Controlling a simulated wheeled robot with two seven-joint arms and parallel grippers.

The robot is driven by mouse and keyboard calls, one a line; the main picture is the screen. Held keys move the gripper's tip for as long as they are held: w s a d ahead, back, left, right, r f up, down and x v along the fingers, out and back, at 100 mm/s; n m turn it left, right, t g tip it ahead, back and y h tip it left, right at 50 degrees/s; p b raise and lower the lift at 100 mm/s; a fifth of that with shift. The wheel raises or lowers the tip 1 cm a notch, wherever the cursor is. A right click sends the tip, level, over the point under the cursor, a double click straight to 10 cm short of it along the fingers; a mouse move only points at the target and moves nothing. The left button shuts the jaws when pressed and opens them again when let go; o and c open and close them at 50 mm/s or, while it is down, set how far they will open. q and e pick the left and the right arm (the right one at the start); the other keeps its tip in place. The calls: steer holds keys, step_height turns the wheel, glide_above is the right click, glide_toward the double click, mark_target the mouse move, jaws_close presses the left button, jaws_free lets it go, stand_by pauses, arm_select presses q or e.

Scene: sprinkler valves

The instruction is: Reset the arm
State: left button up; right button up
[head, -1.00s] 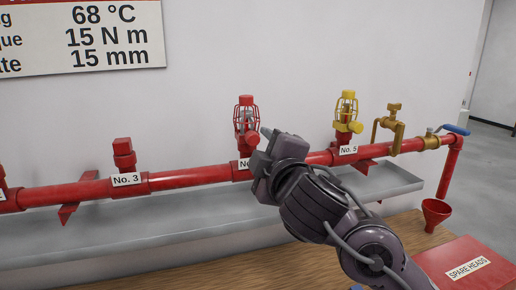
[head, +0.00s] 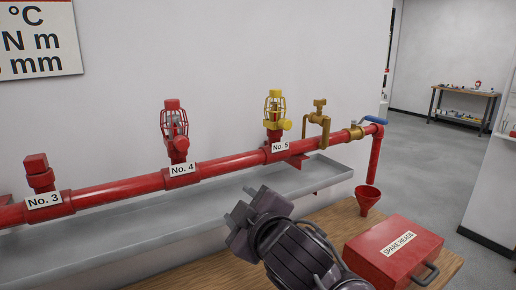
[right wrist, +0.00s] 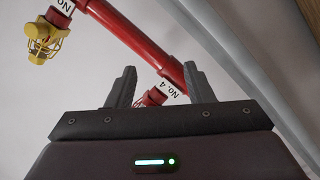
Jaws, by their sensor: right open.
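My right gripper (head: 248,204) is in front of the red pipe in the head view, over the grey trough and below the No. 4 and No. 5 labels. It is open and empty, apart from the pipe. In the right wrist view its two fingers (right wrist: 160,88) stand apart, with the No. 4 label (right wrist: 171,90) seen beyond them. The red caged head at No. 4 (head: 174,130) stands upright on the pipe (head: 130,190). The yellow caged head at No. 5 (head: 274,115) also stands upright; it shows in the right wrist view (right wrist: 46,36). My left gripper is out of view.
A grey trough (head: 330,172) runs below the pipe. A brass fitting (head: 318,120), a blue-handled valve (head: 372,121) and a red funnel (head: 367,198) are at the pipe's right end. A red spare heads box (head: 395,246) sits on the wooden bench (head: 335,222). Open floor lies right.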

steer(key=s+d+f+m+g+h, duration=0.2)
steer(key=s+d+f+m, duration=0.15)
steer(key=d+f, duration=0.35)
steer(key=s+d+f+m+g+h, duration=0.1)
steer(key=s+d+f+m+g, duration=0.25)
steer(key=f, duration=0.65)
steer(key=s+d+f+m+g+h, duration=0.1)
steer(key=s+d+f+m+h, duration=0.2)
steer(key=d+f, duration=0.45)
steer(key=s+d+f+m+g, duration=0.35)
steer(key=s+d+f, duration=0.35)
steer(key=s+f, duration=0.4)
step_height(320, 180, down, 27)
steer(key=s+g, duration=0.2)
steer(key=s, duration=0.1)
steer(key=s+d+f+n+h, duration=0.1)
steer(key=s+d+f, duration=0.2)
steer(key=s+f, duration=1.5)
steer(key=shift+s+f+g, duration=0.25)
steer(key=shift+s+g, duration=0.15)
steer(key=shift+s, duration=0.2)
